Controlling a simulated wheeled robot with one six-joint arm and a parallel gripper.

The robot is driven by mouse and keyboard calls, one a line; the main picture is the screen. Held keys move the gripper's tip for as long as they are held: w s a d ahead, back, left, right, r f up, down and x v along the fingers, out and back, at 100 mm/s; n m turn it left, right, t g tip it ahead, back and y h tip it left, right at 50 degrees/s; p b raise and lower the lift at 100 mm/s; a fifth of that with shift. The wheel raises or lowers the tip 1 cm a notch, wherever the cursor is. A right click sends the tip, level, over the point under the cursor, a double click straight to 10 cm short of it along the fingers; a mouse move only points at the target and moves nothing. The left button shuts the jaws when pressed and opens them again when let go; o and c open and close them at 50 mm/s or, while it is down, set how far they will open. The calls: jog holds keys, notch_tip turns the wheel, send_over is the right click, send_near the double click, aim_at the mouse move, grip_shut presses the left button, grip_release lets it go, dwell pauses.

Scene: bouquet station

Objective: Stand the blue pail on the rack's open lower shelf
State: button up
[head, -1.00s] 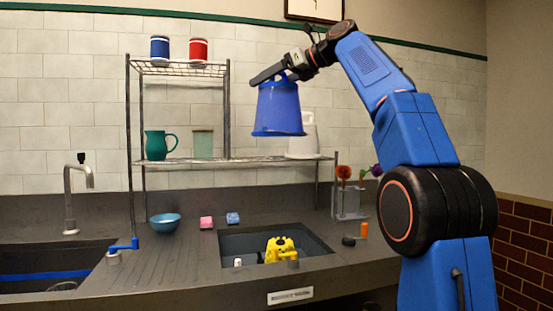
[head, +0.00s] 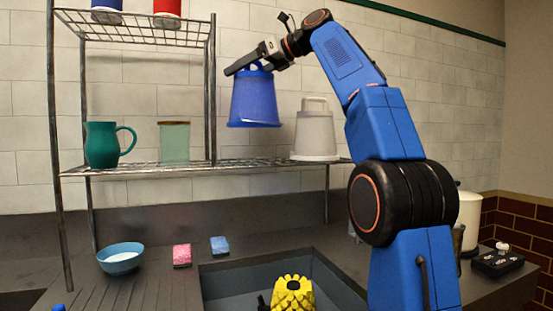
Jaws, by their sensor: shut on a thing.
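The blue pail (head: 254,100) hangs upside down, its wide rim facing down, in the head view. My gripper (head: 247,66) is shut on it at its upper end. The pail is in the air above the level of the rack's lower shelf (head: 240,165), right of the rack's upright post. A white pail (head: 316,135) stands on the right part of that shelf, just right of the blue pail in the picture. A teal pitcher (head: 102,145) and a pale green canister (head: 175,142) stand on the shelf's left part.
The upper shelf (head: 140,28) holds a blue can (head: 106,5) and a red can (head: 167,8). Below are a blue bowl (head: 121,259), a pink sponge (head: 182,255), a blue sponge (head: 219,245) and a basin (head: 222,283) with a yellow object (head: 292,293).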

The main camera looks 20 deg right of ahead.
aim_at(274, 91)
jog(key=shift+w, duration=0.2)
jog(key=shift+w+f, duration=0.1)
jog(key=shift+f, duration=0.15)
notch_tip(274, 91, down, 9)
jog(key=shift+f, duration=0.2)
dwell(0.4)
jog(key=o, duration=1.7)
jog(key=shift+f, duration=0.15)
jog(key=shift+o, duration=0.2)
jog(key=v, duration=1.2)
